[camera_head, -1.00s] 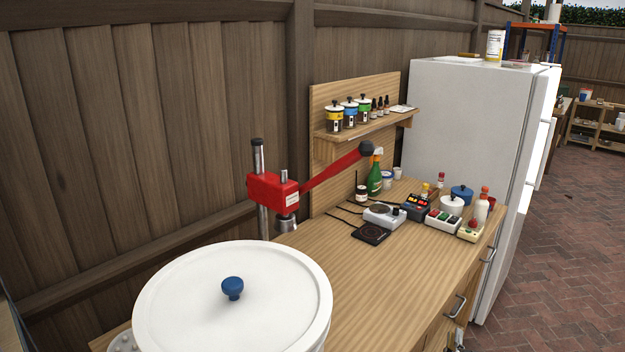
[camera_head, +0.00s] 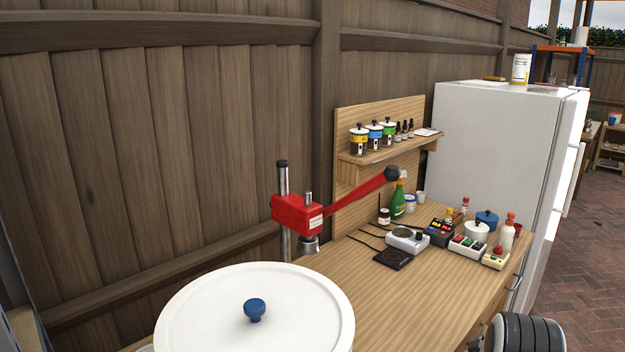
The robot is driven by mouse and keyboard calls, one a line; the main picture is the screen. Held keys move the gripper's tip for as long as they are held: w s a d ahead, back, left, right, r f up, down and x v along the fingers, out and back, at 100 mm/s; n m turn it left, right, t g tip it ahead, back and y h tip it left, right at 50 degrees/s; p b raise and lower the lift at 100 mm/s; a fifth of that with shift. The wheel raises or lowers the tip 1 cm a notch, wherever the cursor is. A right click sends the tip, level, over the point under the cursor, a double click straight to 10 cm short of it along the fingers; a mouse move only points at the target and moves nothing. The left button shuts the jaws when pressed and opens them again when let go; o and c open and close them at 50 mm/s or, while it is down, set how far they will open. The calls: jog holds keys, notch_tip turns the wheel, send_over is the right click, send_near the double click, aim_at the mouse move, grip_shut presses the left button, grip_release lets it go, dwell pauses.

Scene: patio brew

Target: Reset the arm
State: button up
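My gripper's fingers do not show in the head view. A dark ribbed, rounded part with a silver-grey section cuts into the bottom right corner, over the front of the bench. It looks like part of my arm, but I cannot tell which part. The wooden bench (camera_head: 345,283) runs from the lower middle to the white fridge.
A large white lidded vessel (camera_head: 215,315) with a blue knob fills the bottom left. A red lever press (camera_head: 297,214) stands behind it. A hot plate (camera_head: 405,237), a green bottle (camera_head: 398,203) and several small devices crowd the bench's far end. The bench's middle is clear.

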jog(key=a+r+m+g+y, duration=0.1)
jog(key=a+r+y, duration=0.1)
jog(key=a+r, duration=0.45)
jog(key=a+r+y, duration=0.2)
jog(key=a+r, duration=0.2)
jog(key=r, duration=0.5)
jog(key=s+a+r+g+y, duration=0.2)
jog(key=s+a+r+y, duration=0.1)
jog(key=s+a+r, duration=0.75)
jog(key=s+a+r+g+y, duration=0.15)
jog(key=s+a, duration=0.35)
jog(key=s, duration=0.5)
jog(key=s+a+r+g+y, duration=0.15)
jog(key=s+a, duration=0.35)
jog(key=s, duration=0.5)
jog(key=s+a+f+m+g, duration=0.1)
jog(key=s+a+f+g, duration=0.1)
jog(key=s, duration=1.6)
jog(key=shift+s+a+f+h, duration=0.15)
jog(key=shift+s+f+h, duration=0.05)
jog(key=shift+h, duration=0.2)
